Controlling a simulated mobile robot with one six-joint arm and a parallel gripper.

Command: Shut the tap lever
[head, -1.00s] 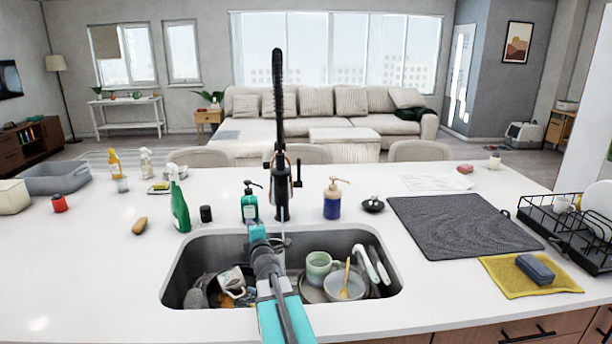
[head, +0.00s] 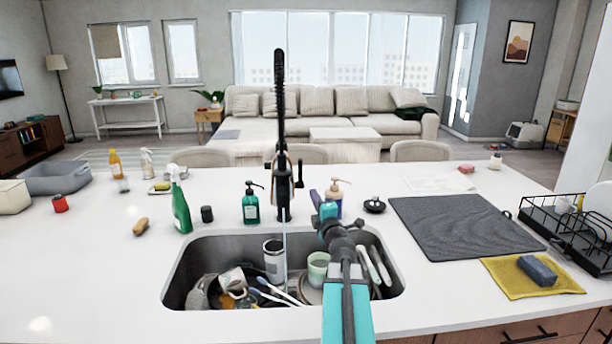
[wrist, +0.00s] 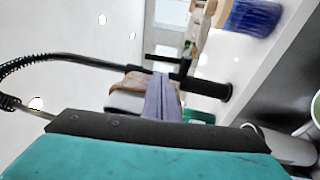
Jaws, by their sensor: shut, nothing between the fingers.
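The black tap (head: 281,130) stands upright behind the sink, with a tall coiled hose and a thin water stream (head: 284,255) falling into the basin. Its small lever (head: 299,170) sticks up on the right side of the tap body. My gripper (head: 314,197) is shut and empty, right of the tap body and below the lever in the picture. It partly covers the blue soap bottle (head: 336,202). In the wrist view, the shut fingers (wrist: 162,85) overlap the sideways-looking tap body (wrist: 205,87); I cannot tell whether they touch it.
The sink (head: 215,250) holds a grey canister (head: 273,262), a green cup (head: 318,268) and other dishes. A teal soap bottle (head: 250,207) stands left of the tap. A small dark dish (head: 374,205) and dark mat (head: 462,225) lie to the right.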

